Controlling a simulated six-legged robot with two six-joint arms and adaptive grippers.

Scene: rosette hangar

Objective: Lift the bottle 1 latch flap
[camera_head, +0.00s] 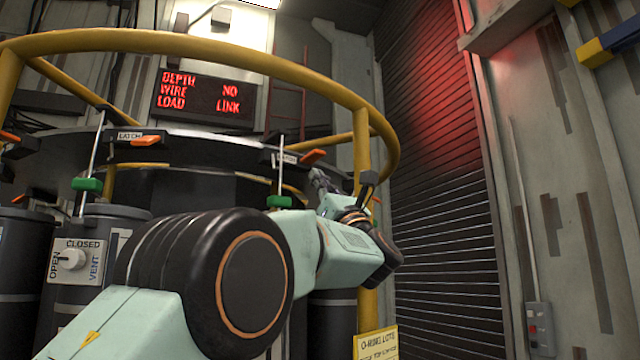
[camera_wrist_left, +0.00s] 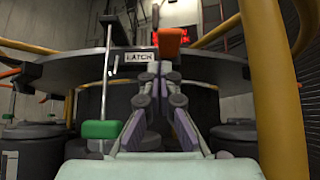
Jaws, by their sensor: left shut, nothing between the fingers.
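An orange latch flap (camera_head: 313,156) sticks out from the dark round rack's rim, by a LATCH label, just above and left of my left gripper (camera_head: 320,182). In the left wrist view this orange flap (camera_wrist_left: 172,37) is above the fingertips, with the LATCH label (camera_wrist_left: 141,57) beside it. My left gripper (camera_wrist_left: 155,72) is shut and empty, its tips close under the flap; I cannot tell whether they touch it. Another orange flap (camera_head: 137,140) is further left on the rim. No number shows which is bottle 1. My right gripper is not in view.
A yellow guard rail (camera_head: 200,45) curves around the rack; its upright stands close on the right in the left wrist view (camera_wrist_left: 268,90). A green handle (camera_wrist_left: 100,129) on a thin rod is left of the fingers. A grey bottle (camera_head: 80,310) has a vent knob.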

